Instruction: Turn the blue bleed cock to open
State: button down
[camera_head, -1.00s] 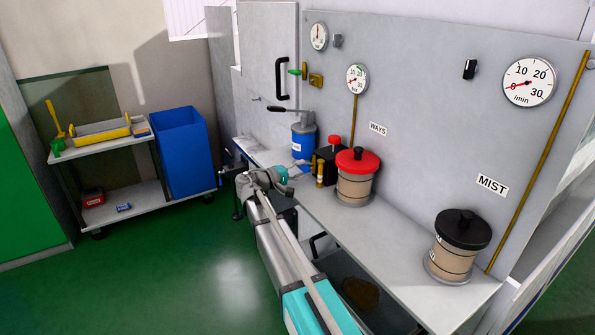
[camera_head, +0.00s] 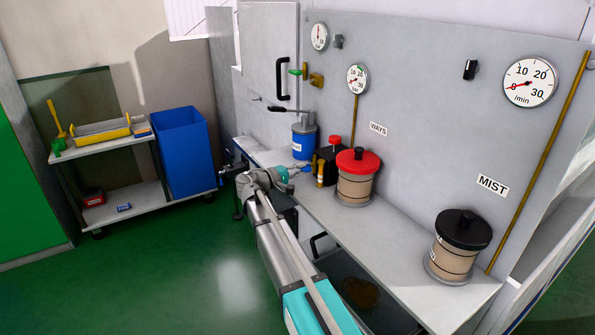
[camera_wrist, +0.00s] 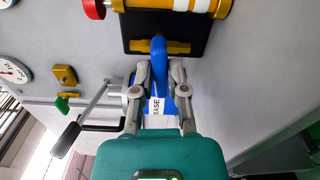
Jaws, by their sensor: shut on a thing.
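The blue bleed cock (camera_wrist: 158,58) shows in the wrist view as a blue handle in front of a black block with a brass bar. My gripper (camera_wrist: 159,70) has one grey finger on each side of the handle and is shut on it. In the head view my gripper (camera_head: 295,172) reaches over the shelf, just left of the black block (camera_head: 328,162). The cock is small there and partly hidden, so its exact angle is hard to tell.
A blue grease pot (camera_head: 303,141) with a lever stands behind my gripper. A red-lidded jar (camera_head: 356,177) stands close on the right and a black-lidded jar (camera_head: 458,246) farther along the shelf. A panel with gauges rises behind.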

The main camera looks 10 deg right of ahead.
jog(key=shift+n, duration=2.2)
jog(key=shift+r+n, duration=0.1)
jog(key=shift+n, duration=1.7)
jog(key=shift+n, duration=2.3)
